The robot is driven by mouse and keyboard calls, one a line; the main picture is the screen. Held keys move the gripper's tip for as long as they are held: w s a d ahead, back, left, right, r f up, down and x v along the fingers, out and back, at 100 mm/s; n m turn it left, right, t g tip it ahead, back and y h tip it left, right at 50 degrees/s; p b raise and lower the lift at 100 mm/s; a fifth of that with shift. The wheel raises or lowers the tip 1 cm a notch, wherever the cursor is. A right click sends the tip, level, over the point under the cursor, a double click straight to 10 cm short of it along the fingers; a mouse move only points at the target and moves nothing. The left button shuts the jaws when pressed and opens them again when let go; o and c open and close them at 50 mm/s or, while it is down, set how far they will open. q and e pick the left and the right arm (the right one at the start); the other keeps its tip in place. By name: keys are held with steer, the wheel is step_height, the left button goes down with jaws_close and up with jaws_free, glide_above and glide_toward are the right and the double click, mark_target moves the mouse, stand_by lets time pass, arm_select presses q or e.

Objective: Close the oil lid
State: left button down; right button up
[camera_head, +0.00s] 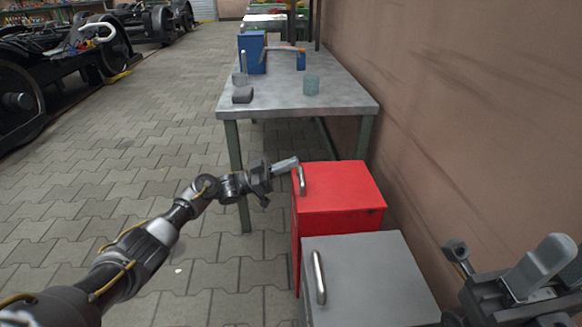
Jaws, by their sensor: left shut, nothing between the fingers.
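A red box (340,190) stands on the floor by the right wall, with a flat top and a metal handle (302,180) at its left edge. A grey box (370,275) stands in front of it, with a longer handle (319,278) at its left. Both tops look flat and down. No marking shows which of them is the oil lid. My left gripper (287,164) is shut and empty, its fingertips close to the red box's handle; contact cannot be told. My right gripper (540,268) is at the lower right, partly cut off, beside the grey box.
A brown wall (450,110) bounds the right. Bogies (55,70) stand far left. The paved floor between is clear.

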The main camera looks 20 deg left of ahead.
arm_select(q)
steer(key=f+v, duration=0.1)
steer(key=v, duration=0.9)
steer(key=shift+d, duration=0.2)
